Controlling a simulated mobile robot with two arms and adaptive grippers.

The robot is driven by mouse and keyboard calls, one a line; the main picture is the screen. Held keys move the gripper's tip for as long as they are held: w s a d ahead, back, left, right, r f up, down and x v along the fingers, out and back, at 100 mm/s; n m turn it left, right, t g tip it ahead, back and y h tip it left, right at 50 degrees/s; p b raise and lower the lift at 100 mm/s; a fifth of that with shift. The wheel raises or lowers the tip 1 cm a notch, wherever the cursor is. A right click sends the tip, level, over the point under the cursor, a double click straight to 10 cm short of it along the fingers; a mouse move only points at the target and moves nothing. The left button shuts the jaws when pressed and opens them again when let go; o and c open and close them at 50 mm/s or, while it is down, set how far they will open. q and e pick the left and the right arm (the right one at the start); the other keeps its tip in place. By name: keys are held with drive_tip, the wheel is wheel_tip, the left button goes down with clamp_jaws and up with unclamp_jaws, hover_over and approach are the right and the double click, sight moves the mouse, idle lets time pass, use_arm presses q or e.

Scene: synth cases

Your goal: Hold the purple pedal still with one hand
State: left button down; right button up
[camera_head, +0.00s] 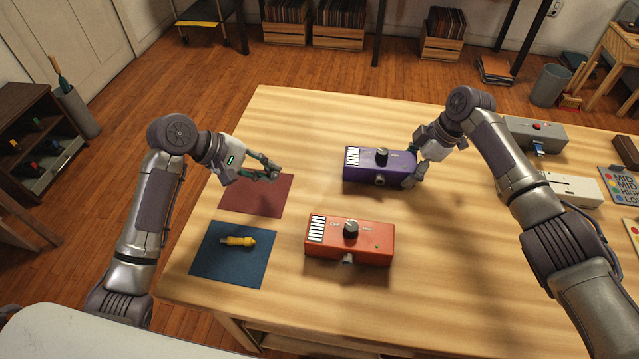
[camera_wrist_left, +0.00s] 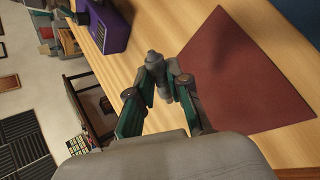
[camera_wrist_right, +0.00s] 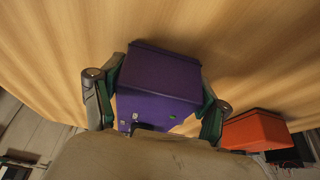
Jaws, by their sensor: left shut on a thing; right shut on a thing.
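The purple pedal (camera_head: 378,167) sits on the wooden table, with a black knob and a white striped panel on top. My right gripper (camera_head: 418,172) is shut on its right end; in the right wrist view the fingers flank the purple body (camera_wrist_right: 158,85). My left gripper (camera_head: 272,172) is above the dark red mat (camera_head: 262,197), apart from the pedal. In the left wrist view its fingertips are shut on a small grey cylindrical piece (camera_wrist_left: 154,60). The pedal also shows there (camera_wrist_left: 115,35), beyond the fingers.
An orange pedal (camera_head: 350,243) stands in front of the purple one. A yellow-handled tool (camera_head: 238,241) lies on a blue mat (camera_head: 215,264). A grey box (camera_head: 535,134) and a white device (camera_head: 570,188) are at the right. Bare table lies between the mats and pedals.

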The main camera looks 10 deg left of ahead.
use_arm(q)
drive_tip(key=a+r+n, duration=0.2)
drive_tip(key=a, duration=0.2)
drive_tip(key=shift+s+f, duration=0.15)
drive_tip(key=shift+f, duration=1.4)
drive_tip(key=shift+s+f, duration=0.1)
drive_tip(key=shift+f, duration=1.45)
drive_tip(key=c, duration=1)
unclamp_jaws()
drive_tip(key=v, duration=1.2)
drive_tip(key=shift+s+a, duration=0.1)
drive_tip(key=shift+a, duration=0.05)
drive_tip(key=shift+f, duration=0.1)
